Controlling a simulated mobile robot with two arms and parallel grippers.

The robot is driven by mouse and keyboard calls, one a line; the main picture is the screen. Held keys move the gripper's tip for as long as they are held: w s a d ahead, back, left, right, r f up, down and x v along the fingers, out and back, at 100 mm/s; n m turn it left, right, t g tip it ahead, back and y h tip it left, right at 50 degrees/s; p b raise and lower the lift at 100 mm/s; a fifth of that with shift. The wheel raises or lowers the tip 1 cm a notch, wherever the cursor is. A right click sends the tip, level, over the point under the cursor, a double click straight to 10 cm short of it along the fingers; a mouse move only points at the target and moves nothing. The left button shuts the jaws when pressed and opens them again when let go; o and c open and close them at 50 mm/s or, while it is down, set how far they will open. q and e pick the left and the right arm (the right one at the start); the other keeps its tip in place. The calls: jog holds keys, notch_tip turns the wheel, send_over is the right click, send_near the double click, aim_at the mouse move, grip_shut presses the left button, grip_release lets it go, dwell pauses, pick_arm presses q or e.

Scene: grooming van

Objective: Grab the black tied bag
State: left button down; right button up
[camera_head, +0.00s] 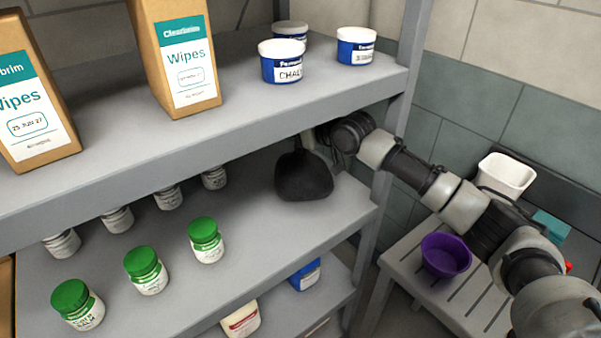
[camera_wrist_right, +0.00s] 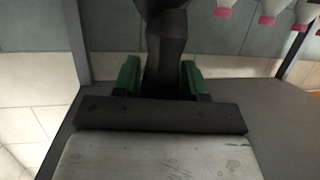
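The black tied bag (camera_head: 303,176) is on the middle shelf, near its right end, with its wide body low and its neck upward. My right gripper (camera_head: 318,142) reaches in from the right, under the top shelf, at the bag's neck. In the right wrist view, the dark neck of the bag (camera_wrist_right: 166,60) runs between the two green-padded fingers of my right gripper (camera_wrist_right: 162,80). The pads lie close against both sides of the neck, with no clear gap. Whether the bag's bottom touches the shelf is hard to tell. My left gripper is not in view.
The top shelf (camera_head: 110,140) holds wipes boxes and chalk tubs just above my right arm. Several green-lidded jars (camera_head: 146,270) stand left of the bag. A shelf post (camera_head: 385,150) is beside my forearm. A slatted bench (camera_head: 400,270) holds a purple bowl (camera_head: 446,255).

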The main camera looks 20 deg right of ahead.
grip_shut()
jog(key=shift+r, duration=0.1)
